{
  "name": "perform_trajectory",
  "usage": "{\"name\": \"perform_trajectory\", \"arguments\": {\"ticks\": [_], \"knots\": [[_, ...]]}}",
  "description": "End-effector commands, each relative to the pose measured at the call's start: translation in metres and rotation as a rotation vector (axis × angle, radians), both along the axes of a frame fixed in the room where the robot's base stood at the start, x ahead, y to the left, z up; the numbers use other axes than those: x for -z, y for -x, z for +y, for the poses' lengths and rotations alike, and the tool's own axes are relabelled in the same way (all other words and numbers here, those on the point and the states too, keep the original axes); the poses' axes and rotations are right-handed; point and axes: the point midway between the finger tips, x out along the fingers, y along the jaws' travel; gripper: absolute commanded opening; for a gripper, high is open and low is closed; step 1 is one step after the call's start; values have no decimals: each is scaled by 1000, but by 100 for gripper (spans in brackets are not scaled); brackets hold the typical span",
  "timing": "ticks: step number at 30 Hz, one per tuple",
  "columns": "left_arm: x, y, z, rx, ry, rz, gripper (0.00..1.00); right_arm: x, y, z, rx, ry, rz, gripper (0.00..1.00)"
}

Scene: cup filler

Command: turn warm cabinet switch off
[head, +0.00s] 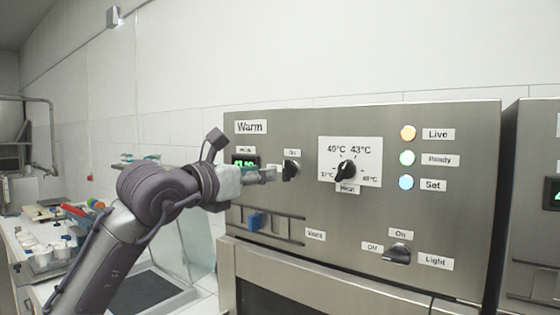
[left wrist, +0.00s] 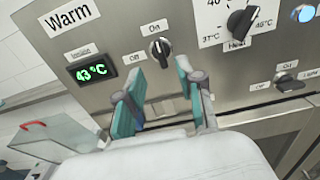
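The warm cabinet (head: 460,225) is a steel panel labelled "Warm". Its black rotary switch (head: 291,170) sits right of a green-lit display, with an "On" label above. The left wrist view also shows the switch (left wrist: 160,47), its grip near upright toward "On", with "Off" at its lower left. My left gripper (head: 268,175) is in front of the panel, just left of the switch in the head view. In the left wrist view its two teal-padded fingers (left wrist: 158,95) are spread, with nothing between them; the switch shows beyond the tips. Contact cannot be told. My right gripper is not in view.
A heat knob (head: 346,171), a light switch (head: 398,253) and a blue vent slider (head: 255,221) are on the same panel. Indicator lamps (head: 407,157) glow at the right. A counter with small cups (head: 60,248) stands at the left.

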Motion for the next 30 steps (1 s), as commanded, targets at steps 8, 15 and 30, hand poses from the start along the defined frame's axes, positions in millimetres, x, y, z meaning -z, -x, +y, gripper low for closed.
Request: {"name": "perform_trajectory", "arguments": {"ticks": [8, 15, 30], "knots": [[-3, -44, -32, 1, 1, 3, 38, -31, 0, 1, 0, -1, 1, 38], [0, -59, -43, 1, 0, 1, 38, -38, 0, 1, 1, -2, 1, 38], [1, -60, -43, 0, 1, 1, 2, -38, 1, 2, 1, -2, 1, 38]]}}
